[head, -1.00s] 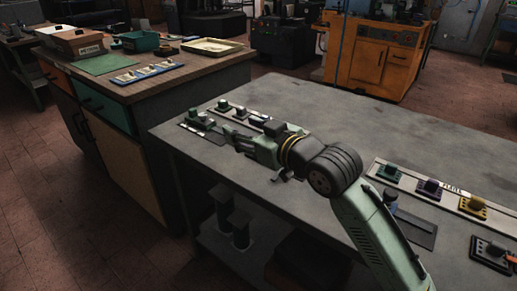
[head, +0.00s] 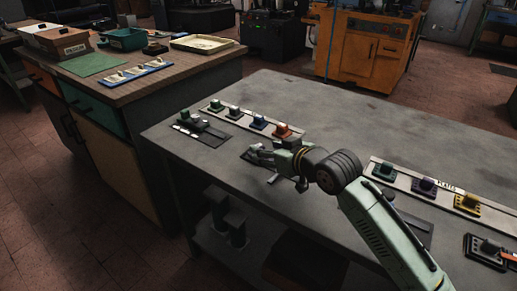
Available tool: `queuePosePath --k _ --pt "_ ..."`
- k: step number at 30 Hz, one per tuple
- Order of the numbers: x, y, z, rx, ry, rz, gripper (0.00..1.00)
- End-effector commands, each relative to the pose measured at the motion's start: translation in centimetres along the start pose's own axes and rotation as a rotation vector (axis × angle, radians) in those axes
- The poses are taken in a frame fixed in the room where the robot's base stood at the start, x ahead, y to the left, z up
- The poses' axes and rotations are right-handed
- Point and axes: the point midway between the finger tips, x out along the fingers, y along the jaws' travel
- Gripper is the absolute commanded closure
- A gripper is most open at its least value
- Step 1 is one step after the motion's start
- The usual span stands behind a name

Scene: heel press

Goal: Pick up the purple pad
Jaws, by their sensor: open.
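A dark purple pad (head: 424,186) sits in the right-hand row on the grey table, between a green pad (head: 384,171) and a yellow pad (head: 467,203). My gripper (head: 253,153) is over the left part of the table, well to the left of the purple pad. It is open, with nothing seen between its fingers. The fingers are small and dark in this view, and a dark plate under them is partly covered. My arm passes in front of the table's near edge and does not cover the purple pad.
A left row holds several pads, among them a blue one (head: 258,122) and an orange one (head: 282,131). A green block on a dark plate (head: 186,116) stands at the left edge. A dark block with an orange part (head: 487,250) lies front right. The table's back middle is bare.

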Motion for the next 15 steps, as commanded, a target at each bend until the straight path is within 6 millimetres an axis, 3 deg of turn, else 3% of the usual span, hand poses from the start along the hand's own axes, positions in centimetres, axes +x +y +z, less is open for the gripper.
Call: queuePosePath --k 6,15 --pt "2.8 0.1 -0.3 0.001 -0.001 -0.001 0.52" --pt "3.1 0.1 -0.2 0.001 0.001 -0.001 0.53"
